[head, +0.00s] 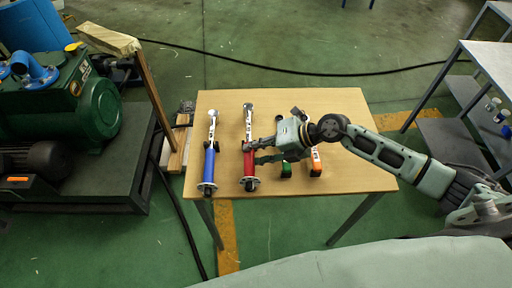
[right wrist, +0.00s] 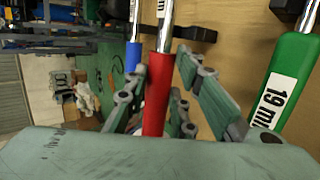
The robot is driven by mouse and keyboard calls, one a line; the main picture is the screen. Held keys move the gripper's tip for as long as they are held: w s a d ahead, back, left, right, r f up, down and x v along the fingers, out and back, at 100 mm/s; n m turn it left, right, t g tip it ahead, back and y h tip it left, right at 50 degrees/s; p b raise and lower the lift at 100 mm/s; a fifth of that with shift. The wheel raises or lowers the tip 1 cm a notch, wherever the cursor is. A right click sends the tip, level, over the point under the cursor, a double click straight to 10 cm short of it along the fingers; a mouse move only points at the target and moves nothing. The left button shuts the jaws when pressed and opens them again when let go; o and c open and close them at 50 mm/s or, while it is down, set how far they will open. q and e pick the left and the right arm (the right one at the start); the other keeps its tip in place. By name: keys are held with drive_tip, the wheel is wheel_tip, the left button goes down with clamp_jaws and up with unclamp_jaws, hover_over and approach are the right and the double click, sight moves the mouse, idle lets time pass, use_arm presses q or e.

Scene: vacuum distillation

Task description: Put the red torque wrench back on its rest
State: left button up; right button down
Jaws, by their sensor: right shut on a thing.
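The red torque wrench (head: 249,165) is over the wooden table, its handle towards the near edge and its silver shaft pointing away. My right gripper (head: 254,153) reaches in from the right and is shut on its red handle. In the right wrist view the red handle (right wrist: 157,92) runs between the fingers (right wrist: 162,72). A dark rest piece (right wrist: 195,33) shows beside the shaft there. I cannot tell whether the wrench touches its rest or hangs just above it. My left gripper is not in view.
The blue torque wrench (head: 209,165) lies close by on the left, roughly parallel. A green wrench (head: 286,171) and an orange wrench (head: 316,160) lie to the right, partly hidden by my gripper. The table's (head: 355,178) right side is clear. A green pump (head: 60,105) stands left.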

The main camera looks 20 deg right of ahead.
drive_tip(key=shift+w+f+b, duration=0.1)
drive_tip(key=shift+f+b, duration=0.9)
drive_tip(key=shift+f, duration=0.35)
idle(0.5)
